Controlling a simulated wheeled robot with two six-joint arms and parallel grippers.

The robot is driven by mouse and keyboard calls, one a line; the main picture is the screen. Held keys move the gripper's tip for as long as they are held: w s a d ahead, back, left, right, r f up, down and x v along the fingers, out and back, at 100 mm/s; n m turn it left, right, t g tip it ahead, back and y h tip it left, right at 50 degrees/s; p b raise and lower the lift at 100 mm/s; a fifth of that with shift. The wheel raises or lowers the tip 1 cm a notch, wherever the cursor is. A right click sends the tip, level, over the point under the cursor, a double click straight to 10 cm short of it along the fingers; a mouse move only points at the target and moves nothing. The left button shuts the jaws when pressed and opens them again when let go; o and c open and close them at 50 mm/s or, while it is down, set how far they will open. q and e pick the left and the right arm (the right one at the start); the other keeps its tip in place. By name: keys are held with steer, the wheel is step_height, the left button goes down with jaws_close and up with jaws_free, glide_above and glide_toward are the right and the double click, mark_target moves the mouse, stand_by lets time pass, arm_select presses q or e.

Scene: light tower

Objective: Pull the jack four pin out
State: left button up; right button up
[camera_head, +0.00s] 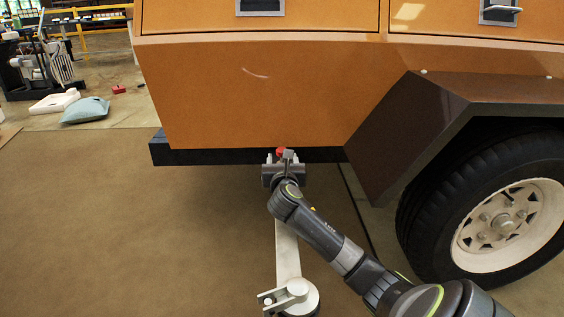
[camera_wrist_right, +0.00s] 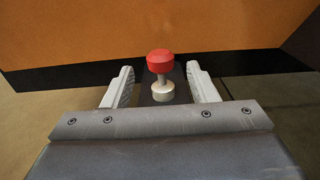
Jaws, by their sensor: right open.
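The jack pin has a red round knob (camera_wrist_right: 159,55) on a short pale stem and collar (camera_wrist_right: 162,90). In the head view the red knob (camera_head: 281,152) shows small, just under the trailer's lower edge. My right gripper (camera_wrist_right: 160,72) is open, with one pale finger on each side of the pin and a visible gap to both. In the head view my right gripper (camera_head: 283,160) is at the pin, partly hidden by my wrist. A pale jack leg (camera_head: 287,250) with a round end piece (camera_head: 291,297) shows below my wrist. My left gripper is out of view.
The orange trailer body (camera_head: 255,90) with its dark lower rail (camera_head: 215,156) is directly above and behind the pin. A brown fender (camera_head: 400,130) and a wheel (camera_head: 490,220) stand to the right. The brown floor (camera_head: 130,240) at left is clear.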

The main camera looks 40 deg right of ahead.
steer(key=shift+b+x, duration=0.75)
steer(key=shift+x, duration=1.2)
steer(key=shift+r, duration=0.1)
jaws_close()
